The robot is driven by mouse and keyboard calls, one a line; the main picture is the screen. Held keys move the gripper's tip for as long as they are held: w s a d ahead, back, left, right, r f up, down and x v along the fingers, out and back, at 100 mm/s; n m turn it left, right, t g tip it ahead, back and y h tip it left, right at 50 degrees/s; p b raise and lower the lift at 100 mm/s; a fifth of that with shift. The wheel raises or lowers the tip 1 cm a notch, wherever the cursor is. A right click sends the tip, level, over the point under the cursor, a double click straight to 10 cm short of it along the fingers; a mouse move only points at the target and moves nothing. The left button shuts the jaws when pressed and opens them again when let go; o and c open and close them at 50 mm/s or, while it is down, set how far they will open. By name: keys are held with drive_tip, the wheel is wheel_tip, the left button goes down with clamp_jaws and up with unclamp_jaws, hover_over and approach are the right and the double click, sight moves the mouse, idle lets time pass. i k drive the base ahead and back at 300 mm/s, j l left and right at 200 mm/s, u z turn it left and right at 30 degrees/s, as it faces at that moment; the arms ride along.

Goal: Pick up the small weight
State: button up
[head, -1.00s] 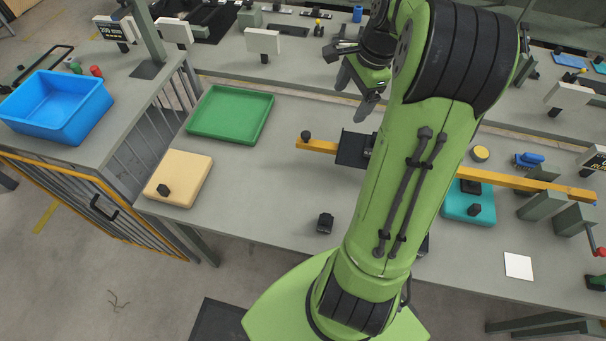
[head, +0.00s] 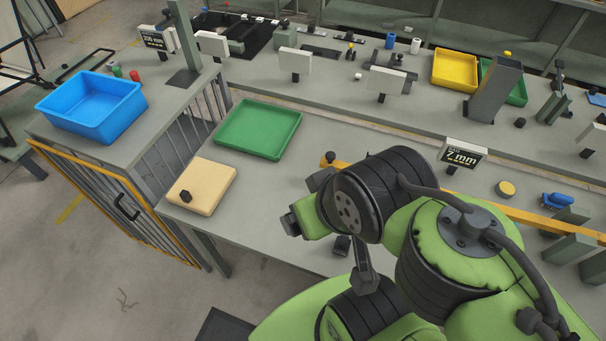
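A small black weight (head: 342,245) stands on the grey workbench, close to my arm and partly framed by it. Another small dark weight (head: 186,196) sits on the beige block (head: 213,180) at the bench's left end. I cannot tell from their looks which is the small one meant. My arm is folded over the front of the bench. A dark finger-like part of my gripper (head: 365,275) points down just right of the weight near my arm. The rest of the gripper is hidden, so its opening and any contact cannot be seen.
A green tray (head: 258,130) lies behind the beige block. A blue bin (head: 92,105) stands on the side cabinet at left. A yellow beam (head: 540,217) runs along the bench, partly behind my arm.

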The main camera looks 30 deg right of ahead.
sight(342, 246)
drive_tip(key=k+j+u, duration=0.45)
drive_tip(key=j+u, duration=0.25)
drive_tip(key=k+j+u, duration=0.2)
drive_tip(key=u, duration=0.2)
